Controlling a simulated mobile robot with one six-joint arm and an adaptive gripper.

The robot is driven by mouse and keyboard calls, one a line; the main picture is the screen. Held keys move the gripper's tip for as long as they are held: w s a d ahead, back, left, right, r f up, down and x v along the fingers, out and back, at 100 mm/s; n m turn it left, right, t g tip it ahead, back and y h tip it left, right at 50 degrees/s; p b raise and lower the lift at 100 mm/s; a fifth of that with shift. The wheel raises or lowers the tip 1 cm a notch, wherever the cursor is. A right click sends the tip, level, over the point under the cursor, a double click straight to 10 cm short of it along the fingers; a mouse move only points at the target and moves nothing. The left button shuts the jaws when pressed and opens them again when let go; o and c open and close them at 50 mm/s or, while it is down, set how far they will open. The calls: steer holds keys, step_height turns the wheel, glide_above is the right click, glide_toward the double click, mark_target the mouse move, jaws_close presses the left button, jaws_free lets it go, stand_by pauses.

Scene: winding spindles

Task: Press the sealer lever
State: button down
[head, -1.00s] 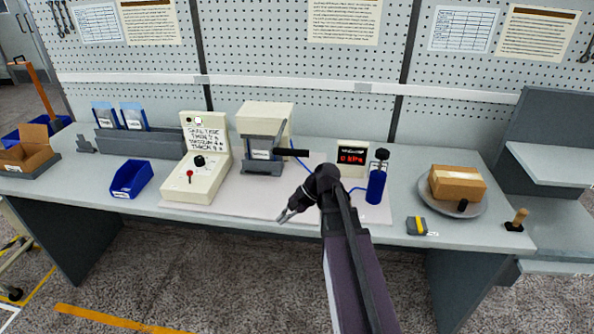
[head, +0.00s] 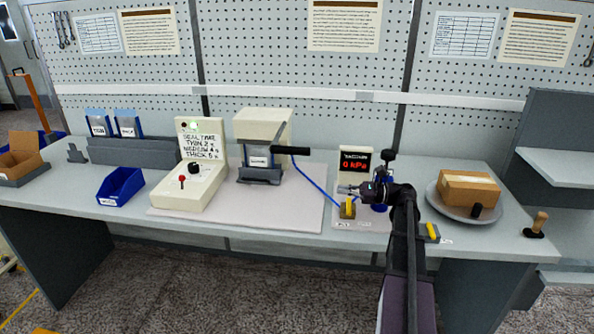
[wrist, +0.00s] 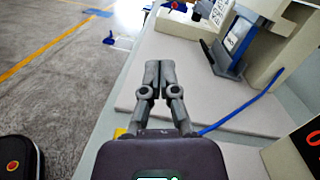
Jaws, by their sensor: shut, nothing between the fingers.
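The sealer (head: 262,128) is a cream press on the pale mat, with a labelled pouch (head: 257,158) in its jaws. Its black lever (head: 293,150) sticks out to the right at about mid-height. Part of the sealer shows at the upper right of the wrist view (wrist: 275,25); the lever's handle cannot be made out there. My gripper (head: 342,188) is to the right of and in front of the lever, apart from it, near the pump. In the wrist view its fingers (wrist: 160,68) are together and empty.
A yellow-topped block (head: 347,208) sits just below my gripper. A plate with a parcel (head: 470,185) is at right.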

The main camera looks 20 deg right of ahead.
steer(key=shift+m+t+y, duration=0.6)
steer(key=shift+t+y, duration=0.1)
steer(key=d, duration=0.1)
steer(key=d+b, duration=0.1)
steer(key=d, duration=0.1)
steer(key=s+d, duration=0.1)
steer(key=d, duration=0.1)
steer(key=shift+s+d+r+b, duration=0.1)
steer(key=shift+d+r+b, duration=0.1)
steer(key=shift+r+b, duration=0.1)
steer(key=shift+a, duration=0.1)
steer(key=r+p+x, duration=0.1)
steer(key=p+x, duration=0.3)
steer(key=x, duration=0.6)
steer(key=s+r+p+x, duration=0.1)
steer(key=p+x, duration=0.3)
steer(key=x, duration=0.6)
steer(key=shift+w+r+p, duration=0.2)
steer(key=shift+r+p, duration=0.15)
steer(key=shift+r, duration=0.5)
steer(key=shift+a+r, duration=0.1)
